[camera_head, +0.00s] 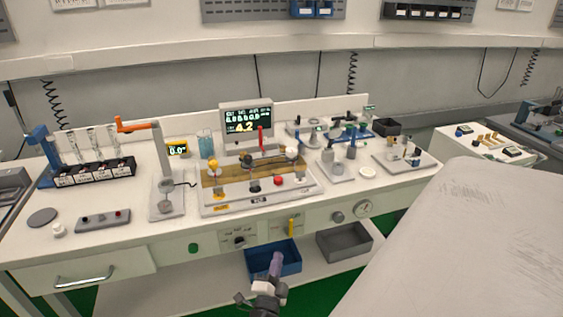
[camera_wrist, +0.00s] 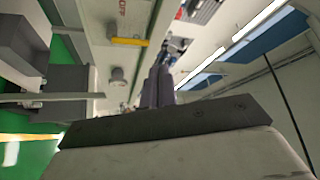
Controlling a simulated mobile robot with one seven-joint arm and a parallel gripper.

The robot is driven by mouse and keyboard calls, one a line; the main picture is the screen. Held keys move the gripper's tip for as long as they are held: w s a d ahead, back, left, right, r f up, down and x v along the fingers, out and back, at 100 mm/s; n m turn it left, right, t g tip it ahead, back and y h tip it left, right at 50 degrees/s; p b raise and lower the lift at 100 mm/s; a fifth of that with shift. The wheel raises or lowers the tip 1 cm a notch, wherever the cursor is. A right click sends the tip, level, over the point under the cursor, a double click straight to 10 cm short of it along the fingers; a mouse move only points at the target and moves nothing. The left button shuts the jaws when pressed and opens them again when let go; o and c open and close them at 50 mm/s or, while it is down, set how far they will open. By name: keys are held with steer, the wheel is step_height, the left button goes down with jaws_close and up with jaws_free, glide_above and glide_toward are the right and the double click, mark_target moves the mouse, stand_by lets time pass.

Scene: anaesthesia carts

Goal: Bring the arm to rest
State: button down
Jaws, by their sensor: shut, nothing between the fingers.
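My gripper (camera_head: 276,262) is low in front of the cart, with its purple fingers pointing up in the head view. It appears over the blue bin (camera_head: 287,258) on the lower shelf, below the worktop's front edge. In the wrist view my gripper (camera_wrist: 158,85) shows its two fingers together with nothing between them. The white cart (camera_head: 120,255) stands ahead, with its instruments on top. I cannot tell the exact gap between my gripper and the cart front.
A grey bin (camera_head: 345,242) is on the lower shelf. A pale padded surface (camera_head: 460,250) fills the right. Green floor shows below.

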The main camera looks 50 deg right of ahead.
steer(key=shift+s+a, duration=0.25)
steer(key=shift+a, duration=0.2)
steer(key=shift+s+a, duration=0.2)
steer(key=shift+a, duration=0.25)
